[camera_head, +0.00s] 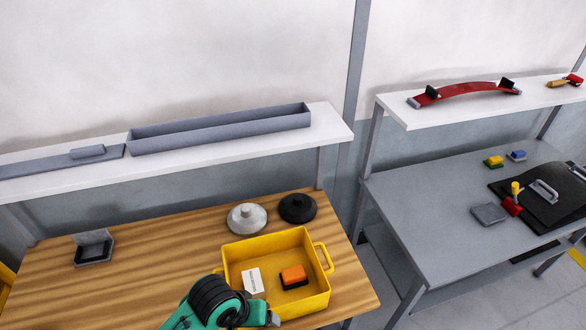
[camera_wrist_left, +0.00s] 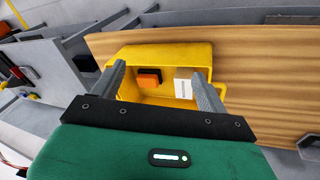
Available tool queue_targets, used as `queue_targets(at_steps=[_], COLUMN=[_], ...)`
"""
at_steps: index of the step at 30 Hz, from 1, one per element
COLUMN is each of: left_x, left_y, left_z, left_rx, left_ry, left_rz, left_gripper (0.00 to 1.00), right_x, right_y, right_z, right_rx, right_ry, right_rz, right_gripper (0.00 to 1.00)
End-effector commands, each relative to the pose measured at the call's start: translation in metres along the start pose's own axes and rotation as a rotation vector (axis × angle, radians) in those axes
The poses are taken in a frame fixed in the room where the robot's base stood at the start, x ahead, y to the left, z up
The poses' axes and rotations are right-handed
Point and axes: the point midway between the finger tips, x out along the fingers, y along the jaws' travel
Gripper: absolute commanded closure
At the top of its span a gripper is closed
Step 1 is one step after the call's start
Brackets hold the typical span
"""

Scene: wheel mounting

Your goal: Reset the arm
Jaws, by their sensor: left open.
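My left arm, teal with a black ringed joint, comes in at the bottom of the head view, by the front left of a yellow box (camera_head: 318,300). Only a small part of its gripper shows there. In the left wrist view, my left gripper (camera_wrist_left: 158,72) is open, its two grey fingers spread in front of the yellow box (camera_wrist_left: 190,52), with nothing between them. An orange block with a dark base (camera_head: 293,275) and a white labelled piece (camera_head: 253,281) lie inside the box; the block (camera_wrist_left: 149,81) and white piece (camera_wrist_left: 183,88) also show between the fingers. My right gripper is not in view.
The wooden table (camera_head: 150,270) also bears a light grey wheel-like disc (camera_head: 246,218), a black one (camera_head: 297,208) and a small dark holder (camera_head: 93,249). A white shelf (camera_head: 330,124) with a grey tray runs behind. A grey table (camera_head: 420,210) stands to the right. The table's left middle is clear.

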Motion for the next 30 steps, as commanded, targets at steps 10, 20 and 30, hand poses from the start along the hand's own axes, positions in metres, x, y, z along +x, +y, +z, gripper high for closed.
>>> queue_targets(at_steps=[10, 20, 30], left_x=[-0.031, -0.056, -0.003], left_y=[-0.053, -0.110, -0.144], left_z=[0.044, 0.084, 0.096], left_rx=[0.098, 0.154, 0.176], left_ry=[0.122, 0.127, 0.095], left_rz=[-0.056, -0.201, -0.259], left_gripper=[0.24, 0.24, 0.24], right_x=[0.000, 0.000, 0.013], right_y=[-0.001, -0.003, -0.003], right_z=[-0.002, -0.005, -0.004], right_rx=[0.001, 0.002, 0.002], right_ry=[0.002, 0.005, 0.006], right_rz=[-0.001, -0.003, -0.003], right_gripper=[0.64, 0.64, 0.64])
